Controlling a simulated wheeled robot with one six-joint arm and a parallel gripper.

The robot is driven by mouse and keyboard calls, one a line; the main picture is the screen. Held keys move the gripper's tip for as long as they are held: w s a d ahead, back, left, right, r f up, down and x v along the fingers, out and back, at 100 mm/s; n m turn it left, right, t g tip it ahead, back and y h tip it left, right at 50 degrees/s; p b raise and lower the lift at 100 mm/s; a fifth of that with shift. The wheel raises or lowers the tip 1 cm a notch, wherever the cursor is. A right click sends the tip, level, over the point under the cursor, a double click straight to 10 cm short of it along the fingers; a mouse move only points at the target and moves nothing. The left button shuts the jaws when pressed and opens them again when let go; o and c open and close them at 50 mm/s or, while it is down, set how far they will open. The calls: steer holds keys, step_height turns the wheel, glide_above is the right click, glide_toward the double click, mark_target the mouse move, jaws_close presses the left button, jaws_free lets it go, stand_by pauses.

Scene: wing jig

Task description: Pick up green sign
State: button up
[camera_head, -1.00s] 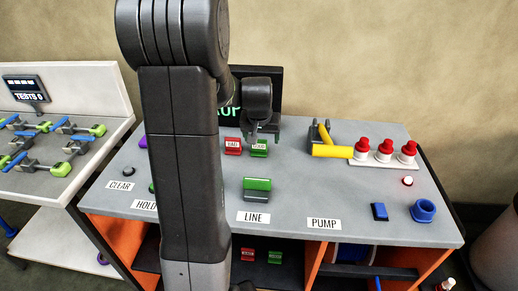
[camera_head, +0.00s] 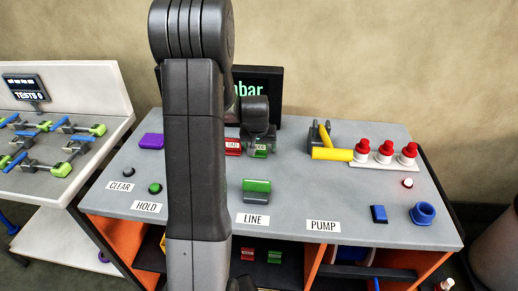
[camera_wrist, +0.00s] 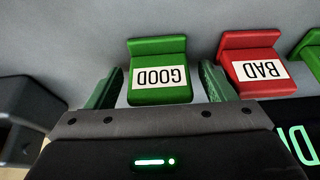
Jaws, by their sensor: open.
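The green sign (camera_wrist: 160,50) with the label GOOD stands on the grey table top. In the head view the green sign (camera_head: 260,153) is partly hidden under my gripper (camera_head: 258,143). In the wrist view my gripper (camera_wrist: 161,88) is open, with one finger on each side of the green sign and a visible gap at the left. I cannot tell whether the right finger touches it.
A red sign (camera_wrist: 258,70) labelled BAD stands close beside the right finger. A black screen (camera_head: 262,84) stands behind. A green and grey block (camera_head: 257,191) is in front. A yellow handle (camera_head: 331,153) lies to the right. The table between is clear.

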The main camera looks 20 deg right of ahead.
steer(key=c, duration=1.1)
steer(key=shift+o, duration=0.2)
step_height(320, 180, up, 10)
steer(key=shift+r+b, duration=0.1)
steer(key=shift+b, duration=0.35)
